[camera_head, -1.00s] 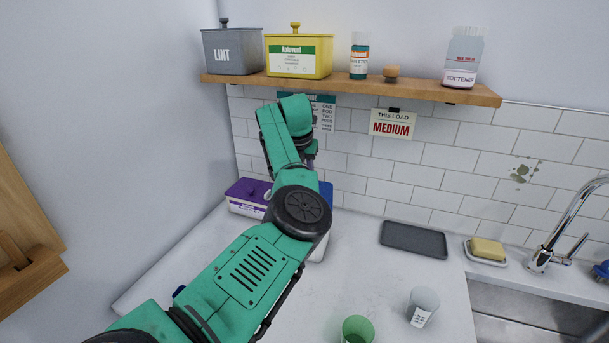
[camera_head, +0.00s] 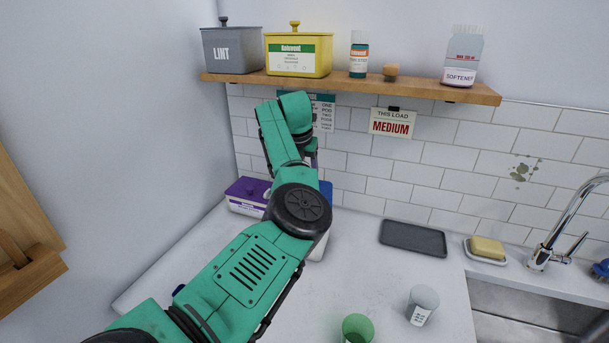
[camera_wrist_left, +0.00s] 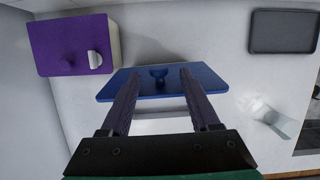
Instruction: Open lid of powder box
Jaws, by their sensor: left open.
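A box with a blue lid (camera_head: 327,192) stands on the counter, mostly hidden behind my left arm in the head view. In the left wrist view the blue lid (camera_wrist_left: 205,78) has a small blue knob (camera_wrist_left: 158,75) in its middle. My left gripper (camera_wrist_left: 157,84) is open, with one finger on each side of the knob in the picture; I see no contact with it. A box with a purple lid (camera_head: 247,190) stands to its left; its lid (camera_wrist_left: 72,45) has a purple knob and a white half-round mark. I cannot read which box holds powder. My right gripper is out of view.
A shelf (camera_head: 350,86) above holds a grey lint box (camera_head: 231,52), a yellow box (camera_head: 298,62) and bottles. A dark tray (camera_head: 412,239), a soap dish (camera_head: 485,260), a clear cup (camera_head: 423,304) and a green cup (camera_head: 356,329) are to the right. Counter is clear between.

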